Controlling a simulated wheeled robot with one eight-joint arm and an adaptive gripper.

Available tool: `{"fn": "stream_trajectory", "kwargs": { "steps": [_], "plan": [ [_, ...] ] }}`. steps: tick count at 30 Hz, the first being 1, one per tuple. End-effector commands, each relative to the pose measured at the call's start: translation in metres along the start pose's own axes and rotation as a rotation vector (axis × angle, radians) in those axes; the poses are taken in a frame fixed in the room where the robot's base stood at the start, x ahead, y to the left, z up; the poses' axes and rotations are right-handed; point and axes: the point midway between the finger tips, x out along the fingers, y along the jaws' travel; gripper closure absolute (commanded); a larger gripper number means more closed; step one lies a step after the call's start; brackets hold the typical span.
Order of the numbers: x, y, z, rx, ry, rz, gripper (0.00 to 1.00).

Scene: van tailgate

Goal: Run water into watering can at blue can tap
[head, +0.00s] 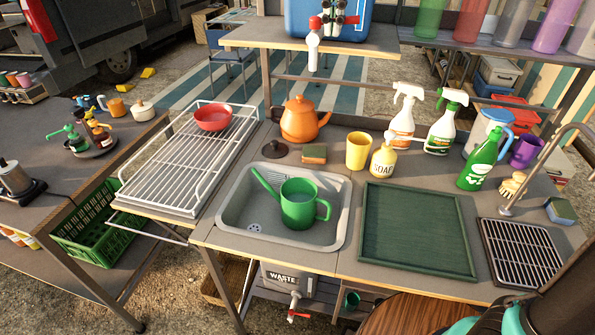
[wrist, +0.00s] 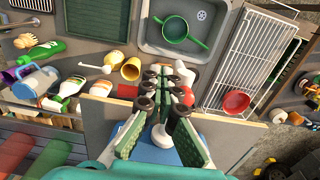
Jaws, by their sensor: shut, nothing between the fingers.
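The blue can (head: 300,18) stands on the raised shelf; part of its top is cut off by the frame. Its tap has a white spout (head: 313,52) pointing down and a red handle (head: 315,22). No water stream shows below the spout. The green watering can (head: 299,204) stands upright in the grey sink (head: 229,222), and it also shows in the wrist view (wrist: 175,29). My gripper (head: 338,18) is at the tap, just right of the red handle. In the wrist view my gripper (wrist: 166,84) is shut and empty; contact with the handle cannot be told.
An orange kettle (head: 300,120), yellow cup (head: 358,151), soap bottle (head: 383,161) and spray bottles (head: 402,118) stand behind the sink. Coloured tumblers (head: 476,20) line the shelf at right. A wire rack (head: 185,150) with a red bowl (head: 213,116) is left; a green tray (head: 415,230) is right.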

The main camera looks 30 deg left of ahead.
Motion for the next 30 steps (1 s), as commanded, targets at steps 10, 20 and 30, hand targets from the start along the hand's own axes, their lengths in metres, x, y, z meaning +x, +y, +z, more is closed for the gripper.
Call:
{"fn": "stream_trajectory", "kwargs": {
  "steps": [10, 20, 30],
  "plan": [
    [-0.034, -0.001, 0.005, 0.0, 0.0, 0.0, 1.0],
    [-0.059, 0.0, 0.008, 0.0, 0.0, 0.0, 1.0],
    [-0.059, 0.0, 0.008, 0.0, 0.0, 0.0, 1.0]
  ]
}}
